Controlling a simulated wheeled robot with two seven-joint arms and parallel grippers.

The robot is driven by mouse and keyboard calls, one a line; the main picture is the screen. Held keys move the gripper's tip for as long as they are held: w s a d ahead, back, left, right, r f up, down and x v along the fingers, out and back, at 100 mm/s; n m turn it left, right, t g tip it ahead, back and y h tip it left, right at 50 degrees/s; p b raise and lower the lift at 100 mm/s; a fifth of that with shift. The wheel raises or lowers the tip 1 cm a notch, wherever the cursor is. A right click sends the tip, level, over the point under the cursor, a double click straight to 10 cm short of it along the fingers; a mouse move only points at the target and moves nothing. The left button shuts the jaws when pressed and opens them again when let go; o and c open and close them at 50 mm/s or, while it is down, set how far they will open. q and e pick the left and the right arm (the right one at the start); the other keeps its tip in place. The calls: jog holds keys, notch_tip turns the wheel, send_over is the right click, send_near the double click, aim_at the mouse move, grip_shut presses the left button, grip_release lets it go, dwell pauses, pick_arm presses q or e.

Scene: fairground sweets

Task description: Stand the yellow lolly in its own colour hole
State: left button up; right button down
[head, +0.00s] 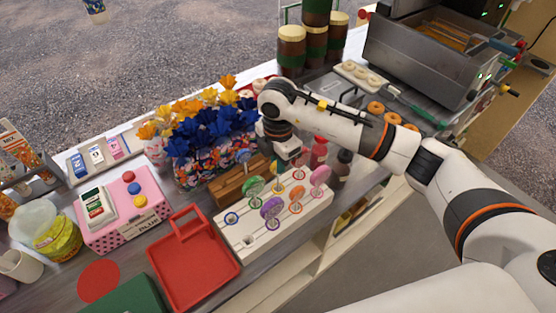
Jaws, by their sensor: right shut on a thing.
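The white lolly stand (255,252) is on the counter. A green lolly (253,186), a purple lolly (270,207), an orange lolly (297,196) and a pink lolly (319,175) stand upright in it. A blue ring (231,218) marks a spot with no lolly at its left end. My right gripper (281,168) points down over the back edge of the stand and is shut on the yellow lolly (277,181). The gripper mostly hides the lolly, and I cannot tell whether its stick is in a hole. My left gripper is out of view.
A wooden block (232,187) with a blue lolly (244,157) stands behind the stand. Sauce bottles (319,152) stand close to the right. A red tray (190,262) lies to the left.

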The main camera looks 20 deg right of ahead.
jog(key=shift+f, duration=0.1)
jog(key=shift+f+b, duration=0.9)
jog(key=shift+f, duration=0.2)
jog(key=c, duration=0.8)
grip_release()
jog(key=shift+o, duration=0.2)
jog(key=shift+r, duration=0.15)
notch_tip(320, 180, up, 9)
jog(key=p, duration=0.6)
